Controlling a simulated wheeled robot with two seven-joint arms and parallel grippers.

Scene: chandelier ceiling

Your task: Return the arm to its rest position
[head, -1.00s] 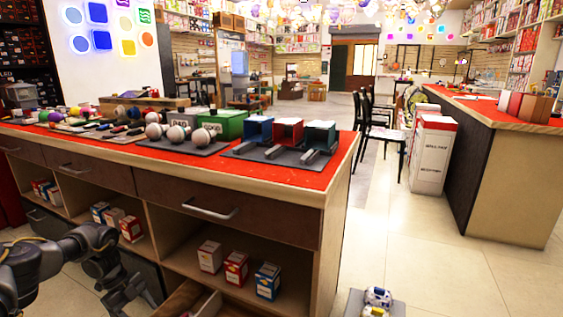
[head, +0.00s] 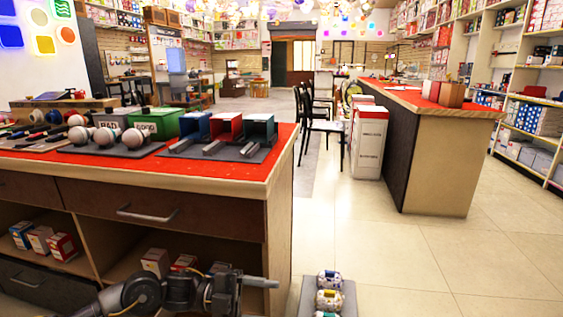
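My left arm comes in from the bottom left of the head view. It lies across the front of the counter's lower shelves, low in the picture. Its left gripper (head: 262,283) points right and is seen side-on, with one thin grey finger showing. I cannot tell whether it is open or shut, and no held object shows. My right gripper is not in view.
The wooden counter (head: 240,183) has a red top with balls, bins and three coloured box holders. Small boxes (head: 155,262) sit on its shelves. A grey tray (head: 349,298) with patterned items is on the right, near the gripper. Tiled floor (head: 430,265) lies clear beyond it.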

